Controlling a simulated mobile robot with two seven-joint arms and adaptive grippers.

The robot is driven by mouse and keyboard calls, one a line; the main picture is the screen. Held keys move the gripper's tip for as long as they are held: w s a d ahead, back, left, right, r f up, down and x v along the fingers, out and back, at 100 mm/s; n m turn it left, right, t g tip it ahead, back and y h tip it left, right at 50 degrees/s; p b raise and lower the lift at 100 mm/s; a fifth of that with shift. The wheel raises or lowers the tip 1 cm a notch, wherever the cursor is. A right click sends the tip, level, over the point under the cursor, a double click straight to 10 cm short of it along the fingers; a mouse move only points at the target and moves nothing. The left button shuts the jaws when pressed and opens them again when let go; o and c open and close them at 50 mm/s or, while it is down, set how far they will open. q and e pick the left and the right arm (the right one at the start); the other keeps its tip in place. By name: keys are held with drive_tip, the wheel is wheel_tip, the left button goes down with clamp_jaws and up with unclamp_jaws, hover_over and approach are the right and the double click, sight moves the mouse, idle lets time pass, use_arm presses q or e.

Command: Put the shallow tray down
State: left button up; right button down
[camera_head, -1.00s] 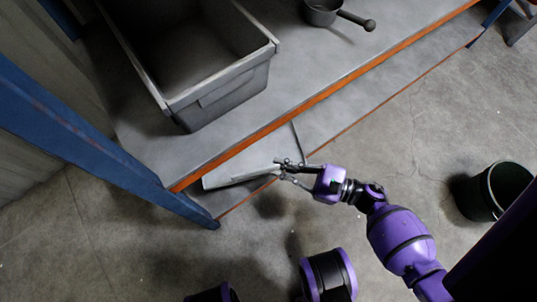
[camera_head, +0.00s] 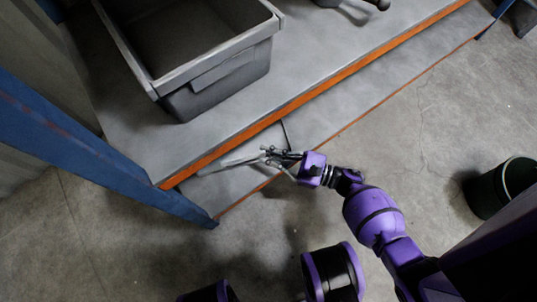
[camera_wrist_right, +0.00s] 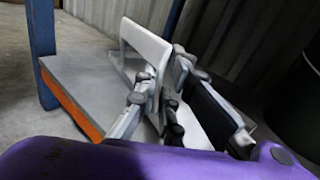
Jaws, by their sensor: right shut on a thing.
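The shallow tray (camera_head: 232,163) is a pale grey piece, seen nearly edge-on as a thin strip in the head view. My right gripper (camera_head: 268,156) is shut on it by its right end. It is at the orange front edge of the upper shelf, over the lower shelf strip. In the wrist view the tray (camera_wrist_right: 145,42) stands out white and tilted between and beyond the fingers (camera_wrist_right: 155,100). Part of the tray is hidden by the fingers. Whether it touches a shelf is unclear. My left gripper is not in view.
A large grey bin (camera_head: 215,75) stands on the upper shelf (camera_head: 330,55). A dark-handled pan (camera_head: 375,5) is at the top edge. A blue post (camera_head: 90,150) rises at the left. A dark bucket (camera_head: 498,188) stands on the floor at right. The lower shelf (camera_head: 350,110) is clear to the right.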

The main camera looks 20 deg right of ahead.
drive_tip(key=shift+r, duration=0.1)
drive_tip(key=c, duration=1.9)
unclamp_jaws()
drive_tip(key=shift+o, duration=0.2)
drive_tip(key=p+v, duration=0.2)
drive_tip(key=v, duration=1)
drive_tip(key=o, duration=1.9)
drive_tip(key=shift+s, duration=0.1)
drive_tip(key=shift+c, duration=0.2)
